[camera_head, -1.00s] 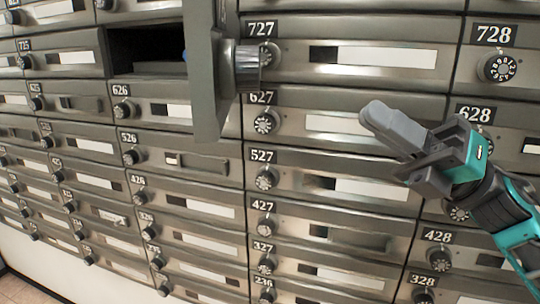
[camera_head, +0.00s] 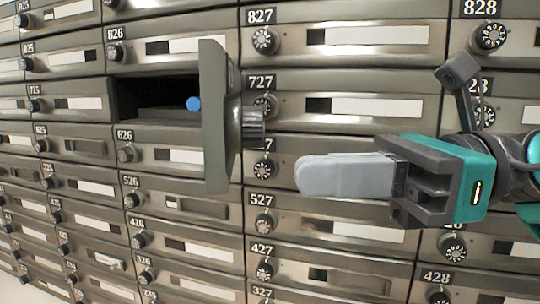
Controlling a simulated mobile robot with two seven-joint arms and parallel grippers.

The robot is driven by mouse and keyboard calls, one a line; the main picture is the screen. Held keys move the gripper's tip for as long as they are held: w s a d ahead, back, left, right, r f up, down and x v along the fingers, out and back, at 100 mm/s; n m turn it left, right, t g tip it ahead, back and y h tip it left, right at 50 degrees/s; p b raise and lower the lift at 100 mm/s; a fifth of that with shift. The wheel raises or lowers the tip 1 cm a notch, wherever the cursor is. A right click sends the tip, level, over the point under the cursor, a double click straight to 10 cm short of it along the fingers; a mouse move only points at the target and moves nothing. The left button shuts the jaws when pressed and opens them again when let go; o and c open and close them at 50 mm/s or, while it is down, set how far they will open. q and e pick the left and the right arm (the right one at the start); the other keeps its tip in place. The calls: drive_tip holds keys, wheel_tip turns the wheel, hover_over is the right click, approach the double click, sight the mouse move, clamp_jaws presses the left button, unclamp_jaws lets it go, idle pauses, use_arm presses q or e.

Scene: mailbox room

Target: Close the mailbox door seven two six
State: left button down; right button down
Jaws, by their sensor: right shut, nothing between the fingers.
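The open mailbox door (camera_head: 214,120) stands swung out from the wall, seen nearly edge-on, with its round dial knob (camera_head: 252,126) on the right side. To its left is the dark open compartment (camera_head: 150,97), between the boxes labelled 826 and 626. The open door's own number is not visible. My right gripper (camera_head: 300,176) is shut and empty, pointing left in front of the box row labelled 527 and the one above. Its tip is to the right of and a little below the door knob, apart from it in the picture. My left gripper is not in view.
A blue round spot (camera_head: 194,104) shows inside the open compartment beside the door. Rows of shut mailboxes with dial knobs surround it, such as 727 (camera_head: 350,105) and 827 (camera_head: 350,38). The knobs stick out from the wall.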

sight(229, 177)
drive_tip(key=a+p, duration=0.1)
drive_tip(key=a, duration=0.4)
drive_tip(key=shift+s, duration=0.2)
drive_tip(key=shift+a, duration=0.15)
